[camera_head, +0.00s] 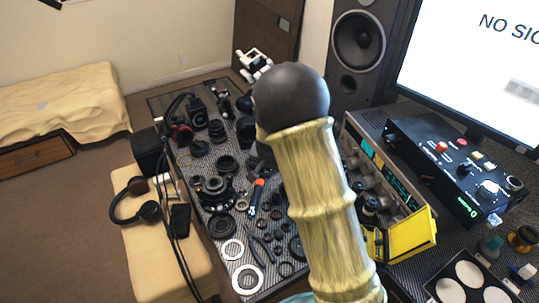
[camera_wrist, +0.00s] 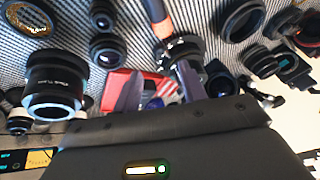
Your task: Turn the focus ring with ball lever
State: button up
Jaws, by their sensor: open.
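In the wrist view my gripper (camera_wrist: 157,84) is open, its two grey-purple fingers apart. A small black ringed part (camera_wrist: 182,48) lies just beyond the right fingertip; I cannot tell whether they touch. It may be the focus ring, but no ball lever can be made out. A red item (camera_wrist: 152,84) shows between the fingers, partly hidden; no held object is visible. In the head view my yellow-sleeved arm hides the gripper and part of the table. A black ringed lens part (camera_head: 213,187) lies left of the arm there; I cannot tell whether it is the focus ring.
The patterned table (camera_head: 222,272) is crowded with rings and lens parts. A tool with an orange end (camera_head: 259,183) lies near my arm. A yellow-framed box (camera_head: 408,241), a black control box (camera_head: 455,168) and a speaker (camera_head: 360,42) stand right. A black lens barrel (camera_wrist: 56,84) stands left in the wrist view.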

jog(key=p+v, duration=0.1)
jog(key=v, duration=0.8)
jog(key=shift+r, duration=0.2)
jog(key=shift+s+d, duration=0.1)
jog(key=c, duration=0.3)
jog(key=shift+s+d, duration=0.3)
jog(key=c, duration=0.4)
jog(key=s+d, duration=0.2)
jog(key=s, duration=0.1)
jog(key=s+d+n+g, duration=0.1)
jog(key=s+d, duration=0.1)
jog(key=s, duration=0.2)
jog(key=s+d+r+n, duration=0.1)
jog(key=s+d, duration=0.1)
jog(key=s, duration=0.1)
jog(key=shift+s+r, duration=0.1)
jog(key=shift+s, duration=0.2)
grip_shut()
jog(key=s+d+n+g, duration=0.1)
jog(key=s+d+n, duration=0.1)
jog(key=s, duration=0.7)
jog(key=shift+s+d+n, duration=0.35)
jog(key=shift+d+n, duration=0.05)
jog(key=shift+n, duration=0.2)
